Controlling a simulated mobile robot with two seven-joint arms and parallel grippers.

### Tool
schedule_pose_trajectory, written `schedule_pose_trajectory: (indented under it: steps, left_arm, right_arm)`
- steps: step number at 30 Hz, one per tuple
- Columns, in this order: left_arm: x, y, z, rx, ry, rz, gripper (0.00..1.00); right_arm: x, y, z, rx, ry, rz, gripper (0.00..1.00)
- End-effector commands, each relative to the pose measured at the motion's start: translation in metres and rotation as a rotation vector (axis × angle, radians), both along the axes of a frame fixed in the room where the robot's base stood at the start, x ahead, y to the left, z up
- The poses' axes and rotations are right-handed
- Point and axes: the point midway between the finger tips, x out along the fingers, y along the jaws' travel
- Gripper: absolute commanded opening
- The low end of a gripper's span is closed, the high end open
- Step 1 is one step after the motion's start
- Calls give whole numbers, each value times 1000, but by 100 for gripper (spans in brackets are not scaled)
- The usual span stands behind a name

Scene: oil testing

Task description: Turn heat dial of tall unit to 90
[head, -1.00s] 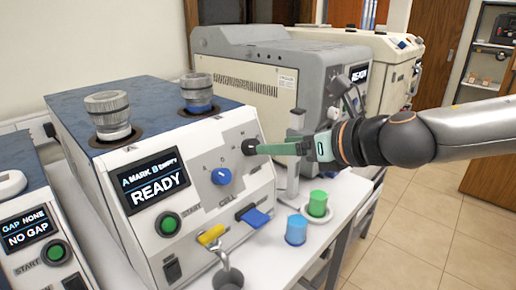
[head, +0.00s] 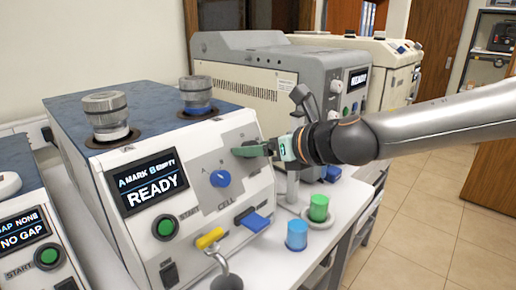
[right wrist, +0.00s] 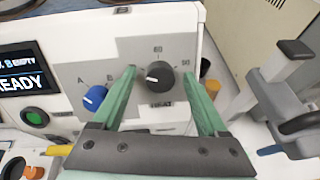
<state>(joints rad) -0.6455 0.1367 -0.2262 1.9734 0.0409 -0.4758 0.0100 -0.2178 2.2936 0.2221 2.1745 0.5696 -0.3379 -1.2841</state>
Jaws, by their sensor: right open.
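The unit (head: 160,240) has a sloped front panel with a screen reading READY. Its black heat dial (right wrist: 160,74) shows in the right wrist view, with "HEAT" below it, "60" above and "90" at its upper right. The white mark on the dial points toward the left. My right gripper (head: 250,150) is open, and its green fingers stand on either side of the dial, the right finger near the "90". In the head view the fingers hide the dial. I cannot tell whether either finger touches it. My left gripper is not in view.
A blue selector knob (right wrist: 95,97) sits left of the dial, near the left finger. A yellow lever (head: 209,238) and a blue lever (head: 255,220) stick out below. Blue (head: 297,233) and green (head: 318,208) cups stand on the bench. A grey stand (right wrist: 282,100) is to the right.

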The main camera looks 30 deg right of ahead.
Motion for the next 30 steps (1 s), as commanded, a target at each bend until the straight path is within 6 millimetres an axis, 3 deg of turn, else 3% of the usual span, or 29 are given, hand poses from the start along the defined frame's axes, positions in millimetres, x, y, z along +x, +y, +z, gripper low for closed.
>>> schedule_pose_trajectory:
  steps: [3, 23, 30]
  left_arm:
    - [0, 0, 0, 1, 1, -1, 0]
    - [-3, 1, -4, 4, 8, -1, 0]
    - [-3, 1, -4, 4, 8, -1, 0]
  right_arm:
    - [0, 0, 0, 0, 0, 0, 74]
    - [0, 0, 0, 0, 1, 1, 0]
    - [0, 0, 0, 5, 2, -2, 0]
